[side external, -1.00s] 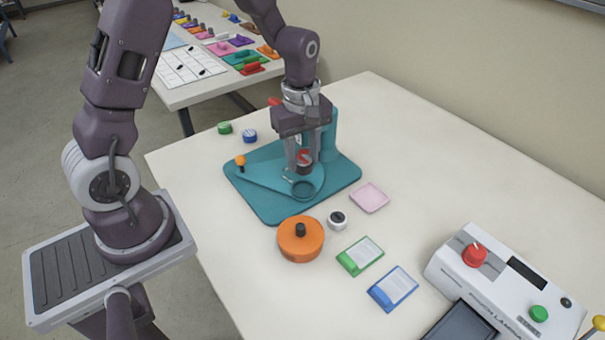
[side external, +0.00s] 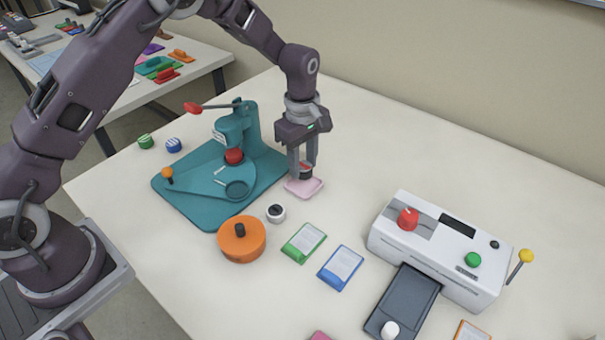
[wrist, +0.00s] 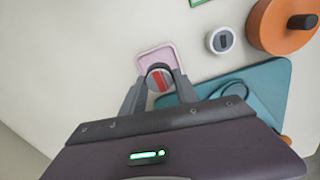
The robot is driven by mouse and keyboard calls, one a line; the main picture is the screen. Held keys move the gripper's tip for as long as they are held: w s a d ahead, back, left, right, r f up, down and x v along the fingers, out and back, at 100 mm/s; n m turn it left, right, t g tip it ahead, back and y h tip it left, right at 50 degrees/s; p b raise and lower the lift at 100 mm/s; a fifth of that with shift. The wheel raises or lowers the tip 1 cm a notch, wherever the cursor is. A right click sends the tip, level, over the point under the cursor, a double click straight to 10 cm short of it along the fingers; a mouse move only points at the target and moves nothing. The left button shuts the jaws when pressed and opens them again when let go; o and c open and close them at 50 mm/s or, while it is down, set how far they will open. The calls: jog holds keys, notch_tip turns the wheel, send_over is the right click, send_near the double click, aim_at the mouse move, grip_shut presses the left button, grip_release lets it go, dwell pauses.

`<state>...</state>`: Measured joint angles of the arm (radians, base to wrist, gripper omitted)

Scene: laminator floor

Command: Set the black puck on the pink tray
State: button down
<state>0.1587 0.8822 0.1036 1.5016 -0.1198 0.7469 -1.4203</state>
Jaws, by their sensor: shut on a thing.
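My gripper (side external: 304,173) is shut on the black puck (side external: 306,167), a small dark round piece. In the wrist view the puck (wrist: 158,77) shows a red stripe across its face, between the two fingers. The pink tray (side external: 313,192) is a small shallow square on the table, right of the teal press. The puck is over the tray or very low at it; I cannot tell whether they touch. The fingers partly hide the tray. The tray (wrist: 146,63) also shows behind the puck in the wrist view.
The teal press (side external: 198,200) with its red-ended lever stands to the left. A white round piece (side external: 276,213), an orange round container (side external: 242,243), green (side external: 303,243) and blue (side external: 341,267) cards lie nearer. A white laminator (side external: 440,250) stands right. The table behind the tray is clear.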

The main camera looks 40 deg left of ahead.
aim_at(302, 167)
jog(key=shift+f, duration=1.7)
jog(key=shift+f, duration=0.15)
jog(key=c, duration=0.9)
grip_release()
